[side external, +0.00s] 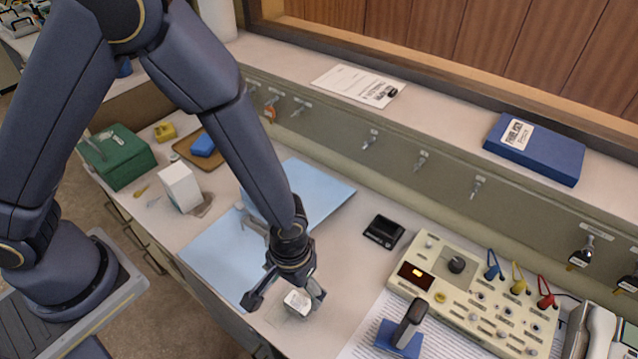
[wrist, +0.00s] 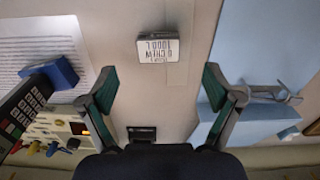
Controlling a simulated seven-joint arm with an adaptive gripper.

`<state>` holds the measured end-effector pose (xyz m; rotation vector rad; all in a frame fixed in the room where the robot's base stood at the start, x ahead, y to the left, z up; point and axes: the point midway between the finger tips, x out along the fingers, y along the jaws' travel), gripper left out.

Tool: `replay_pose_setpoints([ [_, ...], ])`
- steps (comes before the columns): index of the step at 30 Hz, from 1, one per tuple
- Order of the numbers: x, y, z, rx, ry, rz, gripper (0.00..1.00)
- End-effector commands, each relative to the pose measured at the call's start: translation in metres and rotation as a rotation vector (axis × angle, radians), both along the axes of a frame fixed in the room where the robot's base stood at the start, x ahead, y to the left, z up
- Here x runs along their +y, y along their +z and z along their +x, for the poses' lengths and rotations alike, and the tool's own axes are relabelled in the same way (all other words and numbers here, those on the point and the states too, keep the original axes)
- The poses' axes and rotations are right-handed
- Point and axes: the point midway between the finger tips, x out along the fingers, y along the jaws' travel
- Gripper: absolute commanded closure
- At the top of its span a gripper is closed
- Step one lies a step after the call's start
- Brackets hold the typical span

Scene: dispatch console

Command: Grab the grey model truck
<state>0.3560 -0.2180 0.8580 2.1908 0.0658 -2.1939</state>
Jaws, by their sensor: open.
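I cannot make out a clear grey model truck in either view. My gripper (side external: 284,299) points down over the front of the bench, and its two green-padded fingers are apart in the wrist view (wrist: 160,88). A small dark-edged block with a white printed label (wrist: 158,50) lies ahead of the fingertips there, with nothing between the pads. The labelled block also shows by the fingers in the side view (side external: 298,301). A grey jointed object (side external: 252,221) lies on the blue mat (side external: 325,183), partly hidden by my arm; it also shows right of the fingers (wrist: 268,92).
A cream control panel (side external: 470,293), a small black box (side external: 384,231) and a handset on a blue base (side external: 402,335) stand to the right. A white box (side external: 181,187) and a green case (side external: 122,160) are at left. A shelf holds a blue binder (side external: 535,148).

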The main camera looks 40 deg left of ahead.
Motion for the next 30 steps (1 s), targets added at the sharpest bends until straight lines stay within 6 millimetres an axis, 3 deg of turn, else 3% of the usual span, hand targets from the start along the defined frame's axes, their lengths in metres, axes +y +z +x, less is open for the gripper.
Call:
replay_pose_setpoints([
  [18, -0.002, -0.073, 0.004, 0.0, 0.0, -0.001, 0.1],
  [26, -0.002, -0.075, 0.004, -0.002, 0.0, -0.002, 0.1],
  [30, -0.002, -0.075, 0.004, -0.002, 0.0, -0.002, 0.25],
])
